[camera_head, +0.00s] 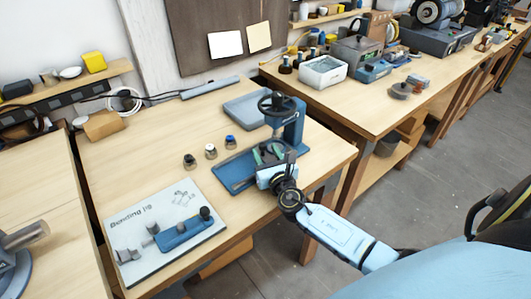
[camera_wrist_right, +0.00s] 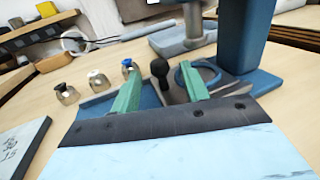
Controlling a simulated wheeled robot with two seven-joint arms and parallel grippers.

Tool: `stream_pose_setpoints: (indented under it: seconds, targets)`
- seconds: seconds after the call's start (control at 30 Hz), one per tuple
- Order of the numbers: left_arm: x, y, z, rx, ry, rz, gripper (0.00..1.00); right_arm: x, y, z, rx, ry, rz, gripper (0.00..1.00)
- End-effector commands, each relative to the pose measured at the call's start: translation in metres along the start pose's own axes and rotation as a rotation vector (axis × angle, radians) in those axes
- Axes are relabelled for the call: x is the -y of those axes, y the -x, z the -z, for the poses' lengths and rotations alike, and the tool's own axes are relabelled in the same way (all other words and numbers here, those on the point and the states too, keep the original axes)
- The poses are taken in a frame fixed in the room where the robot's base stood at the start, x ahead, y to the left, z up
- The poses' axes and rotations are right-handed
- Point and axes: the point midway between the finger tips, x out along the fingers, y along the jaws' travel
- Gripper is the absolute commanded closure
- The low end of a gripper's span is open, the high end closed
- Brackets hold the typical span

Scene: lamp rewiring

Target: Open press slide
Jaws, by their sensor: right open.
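The blue press (camera_head: 293,122) with its dark handwheel (camera_head: 277,103) stands at the right part of the middle table. Its blue base plate (camera_head: 232,176) reaches out to the left. My right gripper (camera_head: 270,153) is open in front of the press, over the base. In the right wrist view its green fingers (camera_wrist_right: 160,88) are apart. A black ball knob (camera_wrist_right: 159,68) shows between them, with a blue ring (camera_wrist_right: 203,72) at the right finger. I cannot tell whether the fingers touch the knob. The slide itself is mostly hidden by the gripper. My left gripper is not in view.
Three small jars (camera_head: 210,151) with coloured tops stand left of the press. A bending jig board (camera_head: 160,232) lies at the front left. A grey-blue tray (camera_head: 247,108) is behind the press.

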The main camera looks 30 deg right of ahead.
Motion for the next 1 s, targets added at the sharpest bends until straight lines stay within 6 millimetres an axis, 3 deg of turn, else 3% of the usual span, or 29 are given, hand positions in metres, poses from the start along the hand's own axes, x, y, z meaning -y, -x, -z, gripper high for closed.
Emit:
stream_pose_setpoints:
  seconds: [0.4,0.73,1.0]
  targets:
    - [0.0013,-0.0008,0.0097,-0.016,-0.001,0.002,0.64,-0.0001,-0.0077,-0.0002,0.000,-0.001,0.000,0.56]
    - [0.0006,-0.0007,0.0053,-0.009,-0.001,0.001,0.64,-0.0001,-0.0075,-0.0001,0.000,-0.001,0.000,0.99]
    - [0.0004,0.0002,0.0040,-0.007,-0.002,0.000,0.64,-0.0049,-0.0059,0.0001,-0.001,-0.002,-0.001,1.00]
